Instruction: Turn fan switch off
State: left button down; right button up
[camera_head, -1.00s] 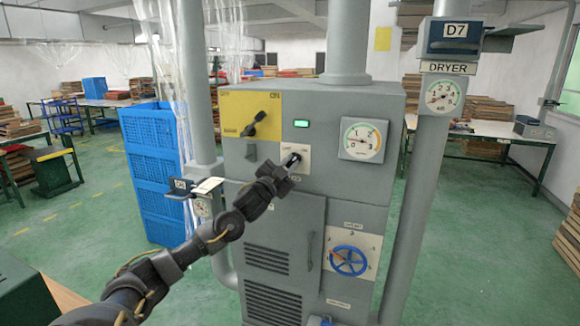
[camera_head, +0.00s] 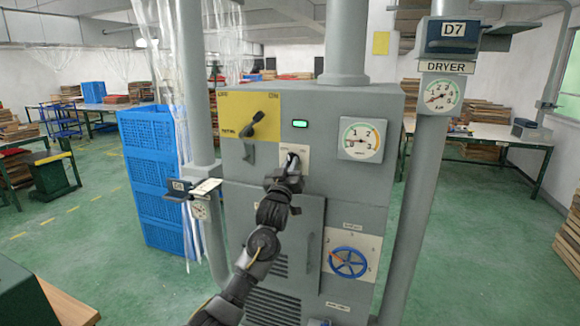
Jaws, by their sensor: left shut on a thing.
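The fan switch (camera_head: 293,158) is a small knob on a pale plate on the front of a grey machine cabinet. My left gripper (camera_head: 287,174) is in front of it, with the jaws at the knob and shut on it. The gripper hides the lower part of the plate, and the plate's lettering is too small to read. A green lamp (camera_head: 300,124) is lit above the switch. My right gripper is not in view.
A black lever on a yellow plate (camera_head: 238,118) is up and left of the switch. A gauge (camera_head: 362,140) and a blue handwheel (camera_head: 348,262) are on its right. Pipes flank the grey cabinet (camera_head: 370,195). Blue crates (camera_head: 150,180) stand at left.

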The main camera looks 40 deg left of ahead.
pick_arm(q)
jog(key=n+g+y, duration=0.1)
jog(key=n, duration=0.1)
jog(key=n+g+y, duration=0.1)
jog(key=n, duration=0.2)
jog(key=n+g, duration=0.1)
jog(key=n, duration=0.2)
jog(key=shift+d+r+y+p, duration=0.15)
jog(key=shift+d+y+p, duration=0.05)
jog(key=shift+y+p, duration=0.2)
jog(key=shift+n, duration=0.5)
jog(key=c, duration=1.4)
grip_release()
jog(key=b+v, duration=0.3)
jog(key=v, duration=0.7)
jog(key=shift+s+d+b, duration=0.25)
jog(key=shift+d+b, duration=0.05)
